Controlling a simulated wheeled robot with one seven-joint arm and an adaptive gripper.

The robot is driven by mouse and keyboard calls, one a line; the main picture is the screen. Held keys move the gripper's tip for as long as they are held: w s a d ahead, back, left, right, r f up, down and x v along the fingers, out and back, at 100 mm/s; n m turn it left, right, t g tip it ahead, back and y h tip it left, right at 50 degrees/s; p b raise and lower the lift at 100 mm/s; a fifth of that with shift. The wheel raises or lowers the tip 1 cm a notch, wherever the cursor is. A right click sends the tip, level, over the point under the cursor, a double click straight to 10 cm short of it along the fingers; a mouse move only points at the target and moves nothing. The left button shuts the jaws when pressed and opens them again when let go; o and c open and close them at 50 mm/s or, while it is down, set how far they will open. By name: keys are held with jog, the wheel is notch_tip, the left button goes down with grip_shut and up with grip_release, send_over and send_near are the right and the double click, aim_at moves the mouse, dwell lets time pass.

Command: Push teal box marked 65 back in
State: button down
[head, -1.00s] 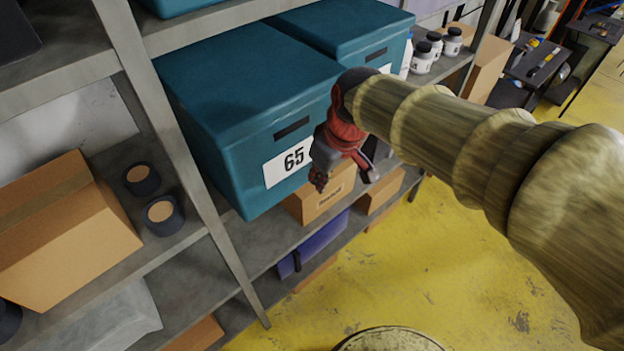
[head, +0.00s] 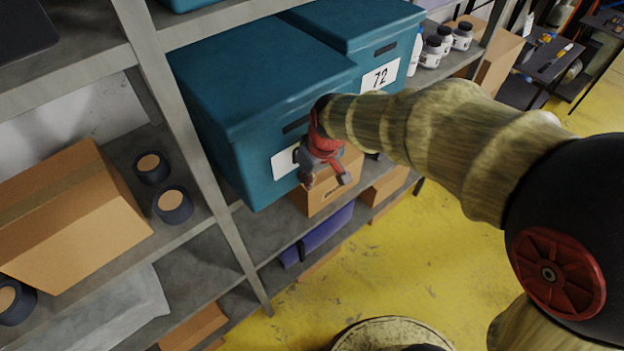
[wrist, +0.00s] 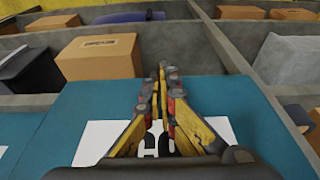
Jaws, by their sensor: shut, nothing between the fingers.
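The teal box marked 65 (head: 255,90) sits on the shelf and juts out past the shelf's front upright. Its lid is on. Its white label (head: 284,163) is mostly hidden by my gripper in the head view. My gripper (head: 325,182) is shut and empty in front of the box's front face, over the label. In the wrist view the closed fingers (wrist: 164,72) lie across the teal face (wrist: 250,100), with the label's 65 partly covered behind them. I cannot tell whether they touch the box.
A teal box marked 72 (head: 372,35) stands beside it, farther right. White jars (head: 440,42) stand beyond that. Cardboard boxes (head: 325,185) are on the shelf below. Black tape rolls (head: 172,204) and a carton (head: 70,215) lie left of the metal upright (head: 185,125).

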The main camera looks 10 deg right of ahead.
jog(key=w+a, duration=0.1)
jog(key=w, duration=0.1)
jog(key=w+a, duration=0.2)
jog(key=w, duration=0.1)
jog(key=w+a, duration=0.2)
jog(key=w, duration=0.1)
jog(key=shift+a+b, duration=0.15)
jog(key=shift+b, duration=0.25)
jog(key=shift+s, duration=0.1)
